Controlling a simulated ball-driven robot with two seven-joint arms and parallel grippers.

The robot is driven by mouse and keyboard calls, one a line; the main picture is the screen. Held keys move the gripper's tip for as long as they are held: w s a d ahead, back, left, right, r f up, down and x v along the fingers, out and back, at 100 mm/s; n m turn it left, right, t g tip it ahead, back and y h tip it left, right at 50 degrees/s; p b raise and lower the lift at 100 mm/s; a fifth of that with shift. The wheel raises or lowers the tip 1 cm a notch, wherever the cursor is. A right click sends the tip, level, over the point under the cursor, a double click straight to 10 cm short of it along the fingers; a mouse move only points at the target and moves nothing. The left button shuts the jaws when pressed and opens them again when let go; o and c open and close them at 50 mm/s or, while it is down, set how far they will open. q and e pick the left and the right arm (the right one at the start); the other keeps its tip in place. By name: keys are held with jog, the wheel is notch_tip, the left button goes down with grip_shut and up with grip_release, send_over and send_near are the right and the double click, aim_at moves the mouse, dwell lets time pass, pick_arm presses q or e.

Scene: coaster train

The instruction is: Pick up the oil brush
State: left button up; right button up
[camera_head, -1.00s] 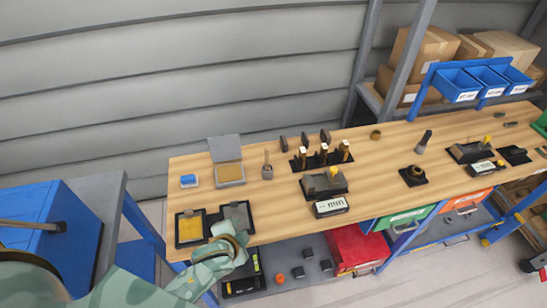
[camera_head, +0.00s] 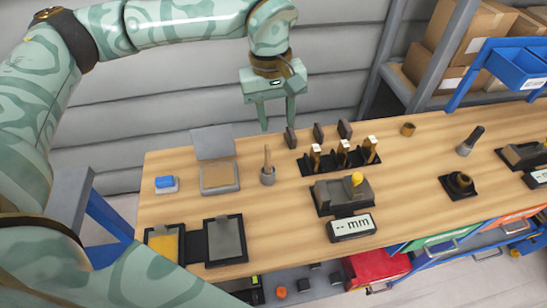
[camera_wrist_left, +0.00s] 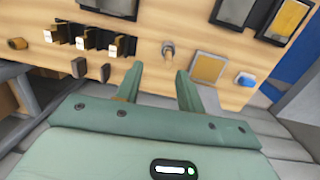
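The oil brush (camera_head: 267,155) appears as a thin wooden handle standing upright in a small grey pot (camera_head: 268,177) on the wooden bench; its bristles are hidden inside the pot. In the left wrist view the brush (camera_wrist_left: 168,47) lies beyond the fingertips, roughly between them. My left gripper (camera_head: 278,124) is open and empty, pointing down above the bench's back edge. In the head view it shows above the brush, clear of it. The left gripper's fingers (camera_wrist_left: 159,68) are apart in the left wrist view. My right gripper is not in view.
Left of the pot is an open grey box (camera_head: 219,178) with a raised lid, and a blue block (camera_head: 164,182). Right of it are a black rack (camera_head: 340,160) with upright pieces and a gauge (camera_head: 343,193). Dark trays (camera_head: 225,240) lie in front. Bare wood surrounds the pot.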

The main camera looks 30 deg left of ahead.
pick_arm(q)
jog(key=a+y, duration=0.1)
jog(key=a, duration=0.1)
jog(key=b, duration=0.2)
send_near(268, 158)
jog(key=f, duration=0.3)
jog(key=w+f, duration=0.1)
jog(key=f, duration=0.1)
jog(key=shift+a+f, duration=0.2)
jog(key=shift+a, duration=0.15)
notch_tip(268, 158, down, 6)
jog(key=shift+s+d+f+b, duration=0.1)
jog(key=shift+d+f+b, duration=0.1)
jog(key=shift+b, duration=0.25)
jog(key=shift+r, duration=0.1)
grip_shut()
